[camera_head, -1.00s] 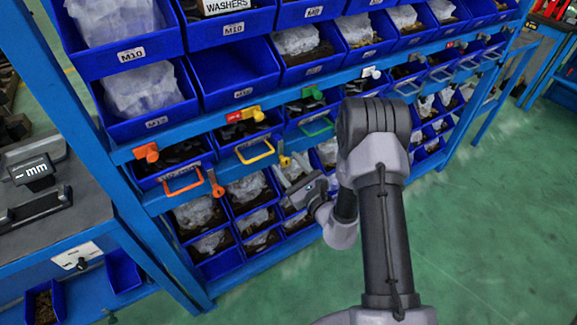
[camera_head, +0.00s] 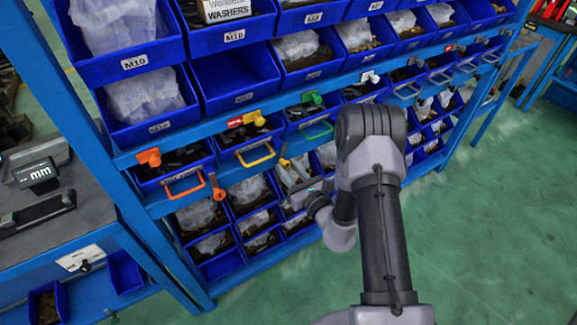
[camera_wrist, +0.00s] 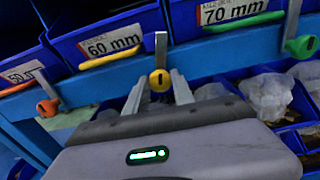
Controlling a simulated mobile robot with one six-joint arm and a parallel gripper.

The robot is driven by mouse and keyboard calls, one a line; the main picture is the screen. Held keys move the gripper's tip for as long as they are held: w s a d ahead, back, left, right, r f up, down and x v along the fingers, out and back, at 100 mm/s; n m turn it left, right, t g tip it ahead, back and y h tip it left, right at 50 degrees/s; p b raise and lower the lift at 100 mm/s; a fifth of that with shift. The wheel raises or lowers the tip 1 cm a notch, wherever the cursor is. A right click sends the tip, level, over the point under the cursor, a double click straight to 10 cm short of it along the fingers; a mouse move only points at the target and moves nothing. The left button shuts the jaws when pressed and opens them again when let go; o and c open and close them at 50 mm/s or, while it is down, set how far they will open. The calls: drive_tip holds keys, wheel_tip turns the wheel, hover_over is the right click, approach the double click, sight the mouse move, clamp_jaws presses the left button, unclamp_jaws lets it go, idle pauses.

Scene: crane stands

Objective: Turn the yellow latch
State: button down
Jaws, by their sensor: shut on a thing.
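The yellow latch (camera_wrist: 160,80) is a round knob with a dark slot and a grey bar, on the blue rail below the 60 mm bin. In the wrist view its bar points up, roughly upright. My gripper (camera_wrist: 158,89) has one finger on each side of the knob and is shut on the latch. In the head view my gripper (camera_head: 291,172) reaches the rail from the lower right. There the fingers partly cover the yellow latch, so its angle is hard to tell.
An orange latch (camera_wrist: 47,106) is to the left and a green latch (camera_wrist: 302,46) to the right. A yellow bin handle (camera_wrist: 112,59) is just above left. Blue bins fill the rack above and below the rail. Green floor (camera_head: 480,230) is open at right.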

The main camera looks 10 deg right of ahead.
drive_tip(key=m+p, duration=0.3)
drive_tip(key=m, duration=0.4)
drive_tip(key=shift+p, duration=0.35)
drive_tip(key=m+p, duration=0.1)
drive_tip(key=m, duration=0.2)
drive_tip(key=shift+m, duration=0.4)
drive_tip(key=shift+m+p, duration=0.75)
drive_tip(key=shift+m, duration=0.85)
drive_tip(key=shift+f+m, duration=0.1)
drive_tip(key=shift+m, duration=0.2)
drive_tip(key=c, duration=1.1)
unclamp_jaws()
drive_tip(key=shift+o, duration=0.2)
